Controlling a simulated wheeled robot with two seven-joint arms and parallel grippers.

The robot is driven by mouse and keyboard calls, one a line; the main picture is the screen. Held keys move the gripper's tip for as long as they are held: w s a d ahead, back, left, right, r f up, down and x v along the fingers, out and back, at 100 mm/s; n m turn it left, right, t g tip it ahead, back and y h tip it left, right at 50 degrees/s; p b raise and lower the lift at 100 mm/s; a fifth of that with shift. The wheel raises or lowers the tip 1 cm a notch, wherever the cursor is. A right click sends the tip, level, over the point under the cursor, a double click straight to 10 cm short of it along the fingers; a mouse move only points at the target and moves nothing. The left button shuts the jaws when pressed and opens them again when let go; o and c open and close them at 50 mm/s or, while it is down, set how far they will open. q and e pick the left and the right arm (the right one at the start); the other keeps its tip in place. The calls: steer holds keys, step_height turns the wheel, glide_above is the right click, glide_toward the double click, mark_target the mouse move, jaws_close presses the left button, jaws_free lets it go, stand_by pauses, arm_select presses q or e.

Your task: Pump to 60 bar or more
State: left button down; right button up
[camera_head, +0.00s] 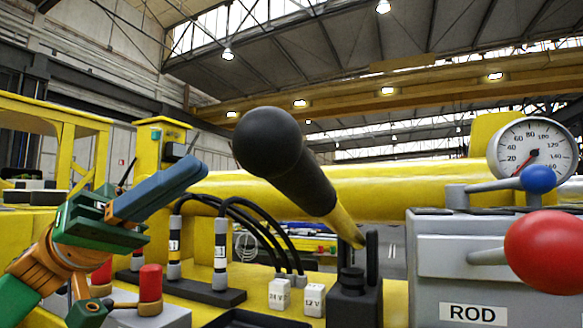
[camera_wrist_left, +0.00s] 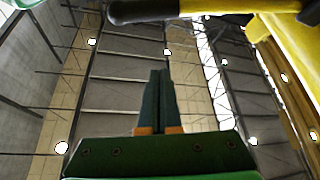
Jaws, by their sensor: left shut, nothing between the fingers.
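The pump lever (camera_head: 318,190) rises from a black pump base (camera_head: 354,295), tilted up and left, with a black grip ending in a round ball. Its black grip (camera_wrist_left: 165,10) seems to cross the top of the left wrist view. My left gripper (camera_head: 198,168) is left of the ball, apart from it, fingers pointing up and right. Its fingers (camera_wrist_left: 160,75) are together with nothing between them. The round pressure gauge (camera_head: 545,138) stands at the right; its red needle points lower left, below the 20 mark. My right gripper is not in view.
A grey box labelled ROD (camera_head: 450,270) stands at the right with a blue-knobbed lever (camera_head: 538,179) and a red-knobbed lever (camera_head: 548,250). Black hoses (camera_head: 250,212) and two upright cylinders stand behind my left gripper. A red-capped part (camera_head: 150,283) is below it.

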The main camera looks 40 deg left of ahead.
arm_select(q)
steer(key=s+d, duration=0.2)
steer(key=s, duration=0.1)
step_height(320, 180, up, 6)
steer(key=p, duration=0.5)
glide_above(259, 153)
steer(key=w+a, duration=0.4)
steer(key=w, duration=0.1)
steer(key=f, duration=0.1)
steer(key=s+f+b, duration=0.1)
steer(key=f+b, duration=0.1)
steer(key=shift+s+d+f, duration=0.2)
steer(key=shift+d+f, duration=0.1)
steer(key=shift+f+b, duration=0.3)
steer(key=shift+b, duration=0.1)
steer(key=shift+a+f, duration=0.15)
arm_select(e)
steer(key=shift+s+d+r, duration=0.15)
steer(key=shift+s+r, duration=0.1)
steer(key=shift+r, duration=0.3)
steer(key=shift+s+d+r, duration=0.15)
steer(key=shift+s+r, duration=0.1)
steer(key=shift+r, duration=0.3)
